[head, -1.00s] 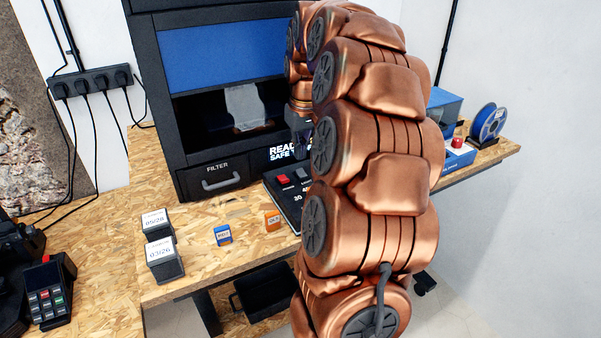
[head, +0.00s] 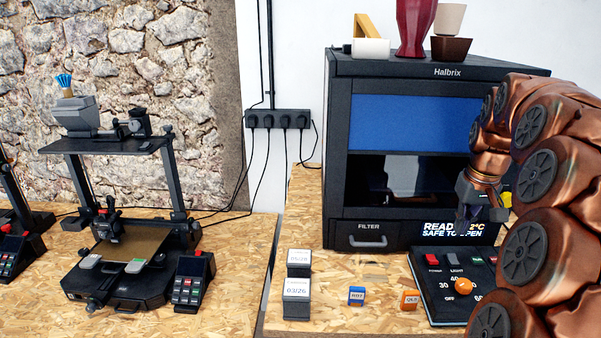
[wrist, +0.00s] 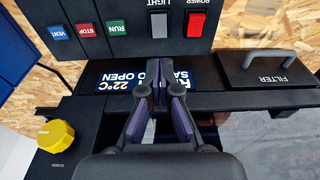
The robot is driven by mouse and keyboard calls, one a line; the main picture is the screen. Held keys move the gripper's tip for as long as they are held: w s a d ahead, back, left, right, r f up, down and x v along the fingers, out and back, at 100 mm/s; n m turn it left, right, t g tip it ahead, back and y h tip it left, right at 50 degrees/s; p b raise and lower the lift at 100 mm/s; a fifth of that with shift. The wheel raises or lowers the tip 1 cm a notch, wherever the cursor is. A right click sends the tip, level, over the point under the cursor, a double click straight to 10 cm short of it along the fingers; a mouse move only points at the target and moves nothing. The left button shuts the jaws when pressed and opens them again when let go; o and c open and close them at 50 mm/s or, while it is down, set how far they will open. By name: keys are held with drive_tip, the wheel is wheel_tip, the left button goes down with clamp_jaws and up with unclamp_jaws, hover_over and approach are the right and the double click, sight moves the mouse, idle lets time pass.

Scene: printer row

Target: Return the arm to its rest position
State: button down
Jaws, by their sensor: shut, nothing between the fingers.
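My copper arm (head: 555,170) fills the right side of the head view, bent over in front of the black Halbrix printer. My gripper (head: 484,212) hangs at its end, in front of the printer's lower right part, near the display. In the wrist view my gripper (wrist: 159,75) has its fingertips together with nothing between them. Below them is the lit display (wrist: 120,82), partly hidden by the fingers; in the head view its text reads READY, SAFE TO OPEN.
The control box (head: 455,285) with switches and a dial stands before the printer (head: 410,120). Filter cartridges (head: 297,298), a blue tag (head: 356,295) and an orange tag (head: 409,299) sit on the bench. A smaller printer (head: 120,265) stands at left. A yellow knob (wrist: 57,137) shows in the wrist view.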

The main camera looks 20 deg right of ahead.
drive_tip(key=s+a+f+n+g, duration=0.1)
drive_tip(key=s+a+f, duration=0.15)
drive_tip(key=a, duration=0.85)
drive_tip(key=s+a+f+n+g, duration=0.15)
drive_tip(key=s+a, duration=0.25)
drive_tip(key=a, duration=0.7)
drive_tip(key=s+a+f, duration=0.3)
drive_tip(key=s+a, duration=0.2)
drive_tip(key=s, duration=0.3)
drive_tip(key=s+a+f+n+g, duration=0.1)
drive_tip(key=s+a+f, duration=0.3)
drive_tip(key=s, duration=0.5)
drive_tip(key=shift+a+f+y, duration=0.2)
drive_tip(key=shift+a+y, duration=0.1)
drive_tip(key=shift+a, duration=0.4)
drive_tip(key=shift+d, duration=0.15)
